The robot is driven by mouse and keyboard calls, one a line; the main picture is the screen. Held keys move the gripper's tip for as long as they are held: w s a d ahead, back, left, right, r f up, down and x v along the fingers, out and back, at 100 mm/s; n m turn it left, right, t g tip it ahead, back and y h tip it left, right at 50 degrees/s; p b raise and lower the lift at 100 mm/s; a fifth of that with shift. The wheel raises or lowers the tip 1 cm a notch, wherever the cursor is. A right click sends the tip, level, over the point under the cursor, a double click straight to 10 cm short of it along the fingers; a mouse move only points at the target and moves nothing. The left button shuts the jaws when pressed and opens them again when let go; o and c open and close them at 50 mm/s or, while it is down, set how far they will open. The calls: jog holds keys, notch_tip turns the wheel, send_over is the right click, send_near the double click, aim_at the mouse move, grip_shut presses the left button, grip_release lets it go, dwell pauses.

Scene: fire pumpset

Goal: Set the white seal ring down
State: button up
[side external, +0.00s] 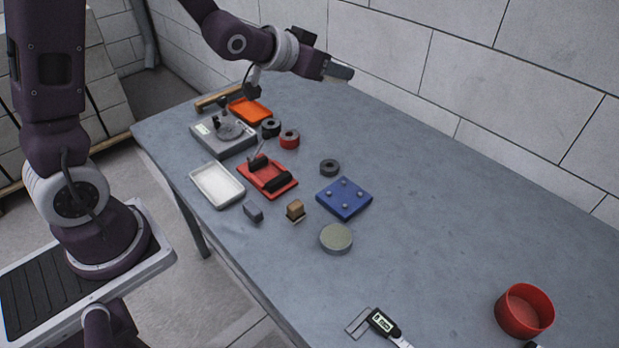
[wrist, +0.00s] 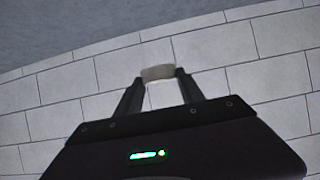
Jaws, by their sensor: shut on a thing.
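The white seal ring (wrist: 158,71) shows in the wrist view as a pale, off-white piece between my fingertips, seen edge-on. My gripper (wrist: 159,78) is shut on it, with one dark finger on each side. In the side external view my gripper (side external: 343,72) is held high above the far part of the table, pointing right toward the wall. The ring cannot be made out there. A white tray (side external: 194,174) lies at the table's left edge, well below and left of my gripper.
The grey table (side external: 440,230) holds a grey device (side external: 239,147), an orange tray (side external: 262,108), a red fixture (side external: 281,189), a blue pegged plate (side external: 344,208), a dark ring (side external: 329,167) and a grey-green disc (side external: 336,238). A red bowl (side external: 520,325) and caliper (side external: 381,322) lie nearer. The right middle is clear.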

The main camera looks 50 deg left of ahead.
jog(key=d+f+y, duration=0.1)
jog(key=d+f, duration=0.6)
jog(key=f, duration=0.3)
jog(key=n+y, duration=0.1)
jog(key=n, duration=0.1)
send_over(341, 199)
notch_tip(341, 199, down, 7)
jog(key=shift+f, duration=0.1)
notch_tip(341, 199, down, 9)
jog(key=shift+f, duration=0.2)
jog(key=shift+f, duration=0.1)
jog(key=o, duration=1.4)
jog(key=shift+f, duration=0.1)
